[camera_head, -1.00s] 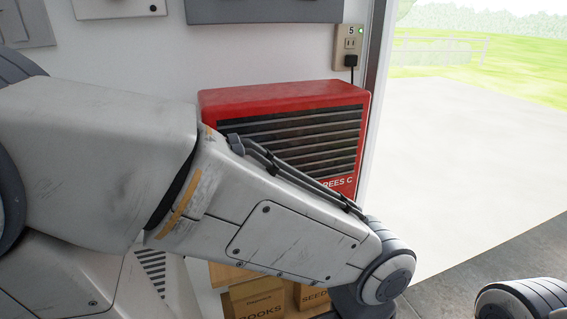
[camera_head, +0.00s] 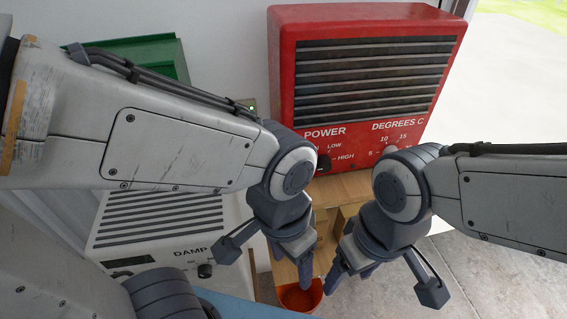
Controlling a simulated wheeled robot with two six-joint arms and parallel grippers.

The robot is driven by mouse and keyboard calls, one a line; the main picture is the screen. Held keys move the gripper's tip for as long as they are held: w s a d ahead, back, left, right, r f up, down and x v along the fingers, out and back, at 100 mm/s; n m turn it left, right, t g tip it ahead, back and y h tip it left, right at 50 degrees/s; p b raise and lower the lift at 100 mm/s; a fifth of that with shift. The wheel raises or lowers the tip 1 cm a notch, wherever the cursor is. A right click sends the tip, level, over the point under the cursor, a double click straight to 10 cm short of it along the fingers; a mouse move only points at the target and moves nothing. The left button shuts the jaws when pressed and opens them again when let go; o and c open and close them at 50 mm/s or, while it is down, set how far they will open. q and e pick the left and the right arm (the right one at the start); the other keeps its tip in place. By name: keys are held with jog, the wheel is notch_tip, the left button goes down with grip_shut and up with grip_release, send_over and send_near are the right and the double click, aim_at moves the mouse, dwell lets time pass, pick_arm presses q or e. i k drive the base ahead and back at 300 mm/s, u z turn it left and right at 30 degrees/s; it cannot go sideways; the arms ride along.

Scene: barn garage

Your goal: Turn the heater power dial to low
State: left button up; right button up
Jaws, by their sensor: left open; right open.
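The red heater (camera_head: 283,60) stands on a wooden shelf at the upper right, with a dark slatted grille above its labelled panel. The dark power dial (camera_head: 324,163) sits under the word POWER, with LOW and HIGH marks beside it. It is partly hidden by my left wrist, and its setting is too small to read. My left gripper (camera_head: 285,268) hangs open below and left of the dial, apart from the heater. My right gripper (camera_head: 352,275) hangs open below the temperature dial (camera_head: 391,149), whose lower part my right wrist covers.
A white unit (camera_head: 150,216) labelled DAMP, with a small knob, stands at lower left. A green box (camera_head: 140,52) is behind my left arm. A wooden stand (camera_head: 345,187) supports the heater, and an orange pot (camera_head: 300,297) lies below the grippers. Concrete floor is open at right.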

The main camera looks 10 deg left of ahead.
aim_at(324, 165)
jog(key=u, duration=0.65)
jog(key=k, duration=0.9)
jog(key=z, duration=0.45)
